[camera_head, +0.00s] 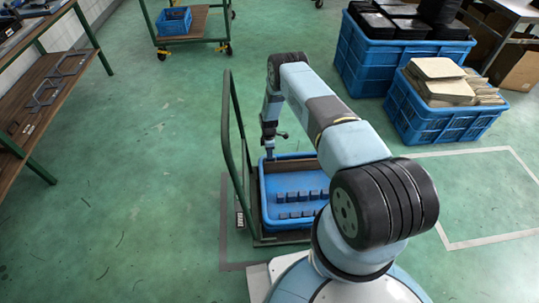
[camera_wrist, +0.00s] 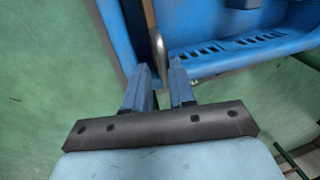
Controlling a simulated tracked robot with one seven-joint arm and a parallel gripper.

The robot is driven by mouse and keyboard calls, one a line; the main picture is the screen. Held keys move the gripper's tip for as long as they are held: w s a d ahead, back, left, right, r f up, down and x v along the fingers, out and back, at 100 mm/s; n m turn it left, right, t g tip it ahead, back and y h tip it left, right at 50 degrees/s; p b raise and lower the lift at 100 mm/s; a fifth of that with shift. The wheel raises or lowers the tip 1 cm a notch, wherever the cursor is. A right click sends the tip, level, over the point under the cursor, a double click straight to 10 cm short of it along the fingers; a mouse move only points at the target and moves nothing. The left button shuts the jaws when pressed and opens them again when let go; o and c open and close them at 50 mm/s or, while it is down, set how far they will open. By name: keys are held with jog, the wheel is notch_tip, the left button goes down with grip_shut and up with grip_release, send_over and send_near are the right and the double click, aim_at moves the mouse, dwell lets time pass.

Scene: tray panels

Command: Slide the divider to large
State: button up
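The blue tray (camera_head: 263,205) stands on a low cart in the head view, with several small dark blocks (camera_head: 296,197) in rows inside it. In the wrist view the tray (camera_wrist: 205,22) shows at the top, with dark slots in it. My gripper (camera_head: 270,142) is over the tray's far left end. In the wrist view my gripper (camera_wrist: 160,66) has its two fingers apart. A thin brown strip with a rounded metal end (camera_wrist: 158,45) reaches between the fingertips; whether they touch it is unclear.
The cart's green upright frame (camera_head: 232,135) stands close along the tray's left side. Blue crates with dark packs (camera_head: 385,65) and cardboard (camera_head: 430,118) stand to the right. A shelf (camera_head: 40,100) is at the left. The green floor between is clear.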

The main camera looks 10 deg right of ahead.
jog(key=shift+o, duration=1.2)
notch_tip(320, 180, up, 14)
jog(key=w, duration=0.2)
jog(key=shift+w+d+f, duration=0.15)
jog(key=shift+w+f, duration=0.1)
jog(key=shift+w, duration=0.05)
